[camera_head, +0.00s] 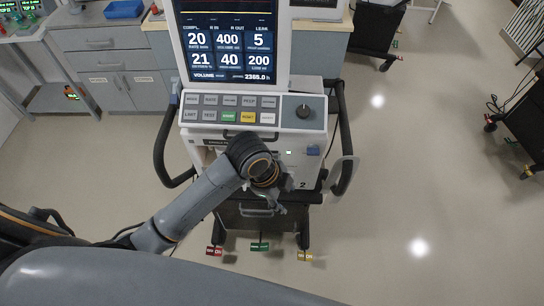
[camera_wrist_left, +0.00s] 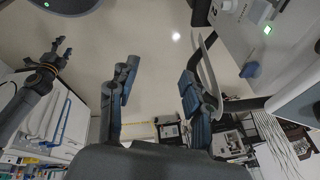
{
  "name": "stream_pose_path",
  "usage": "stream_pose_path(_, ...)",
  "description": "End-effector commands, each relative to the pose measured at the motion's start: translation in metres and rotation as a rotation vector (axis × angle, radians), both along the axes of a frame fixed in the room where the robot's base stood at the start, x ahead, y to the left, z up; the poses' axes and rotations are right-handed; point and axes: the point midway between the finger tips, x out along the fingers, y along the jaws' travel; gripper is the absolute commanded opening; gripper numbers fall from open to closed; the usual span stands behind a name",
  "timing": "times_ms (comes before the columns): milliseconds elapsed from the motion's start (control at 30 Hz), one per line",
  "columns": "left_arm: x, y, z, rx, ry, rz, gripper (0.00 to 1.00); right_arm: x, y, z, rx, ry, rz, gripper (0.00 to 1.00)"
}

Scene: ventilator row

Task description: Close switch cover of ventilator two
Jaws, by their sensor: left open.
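Ventilator two (camera_head: 210,140) stands at the middle of the head view, with a "2" on its lower front. A pale, thin plate that looks like its open switch cover (camera_head: 345,176) sticks out at the right of the lower front. In the left wrist view the cover (camera_wrist_left: 208,72) shows nearly edge-on. My left gripper (camera_head: 270,192) is before the lower front, left of the cover. In the wrist view its fingers (camera_wrist_left: 158,88) are apart with nothing between them. The cover is beside the right finger; I cannot tell if they touch. A small green light (camera_wrist_left: 267,30) shows on the front panel.
A blue knob (camera_head: 313,150) sits right of the green light. Black side handles (camera_head: 163,150) flank the ventilator. Coloured tags (camera_head: 260,246) lie at its base. In the wrist view a dark arm with a gripper-like end (camera_wrist_left: 58,50) shows at left. Open floor (camera_head: 420,200) lies right.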

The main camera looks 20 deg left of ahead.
Motion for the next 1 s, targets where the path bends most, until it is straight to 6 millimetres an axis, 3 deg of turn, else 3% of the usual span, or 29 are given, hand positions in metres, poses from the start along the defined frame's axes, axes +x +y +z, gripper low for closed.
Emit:
stream_pose_path(33,0.015,0.000,0.008,0.042,-0.026,-0.132,0.49,0.000,0.000,0.001,0.000,0.000,0.000,0.49)
stream_pose_path(167,0.044,0.005,0.023,0.146,-0.056,-0.484,0.49,0.000,0.001,0.001,0.002,0.001,-0.001,0.49)
stream_pose_path(300,0.077,0.024,0.043,0.253,-0.060,-0.812,0.49,0.000,0.002,0.001,0.003,0.002,-0.001,0.49)
stream_pose_path(500,0.110,0.056,0.074,0.340,-0.034,-1.115,0.49,0.000,0.003,0.001,0.003,0.001,-0.001,0.49)
stream_pose_path(733,0.120,0.069,0.085,0.358,-0.018,-1.222,0.49,0.000,0.003,0.002,0.003,0.001,-0.001,0.49)
stream_pose_path(867,0.119,0.069,0.071,0.356,-0.015,-1.224,0.49,0.000,0.003,0.007,0.003,0.001,-0.001,0.49)
stream_pose_path(1000,0.119,0.069,0.045,0.356,-0.015,-1.223,0.49,0.000,0.003,0.016,0.003,0.001,0.000,0.49)
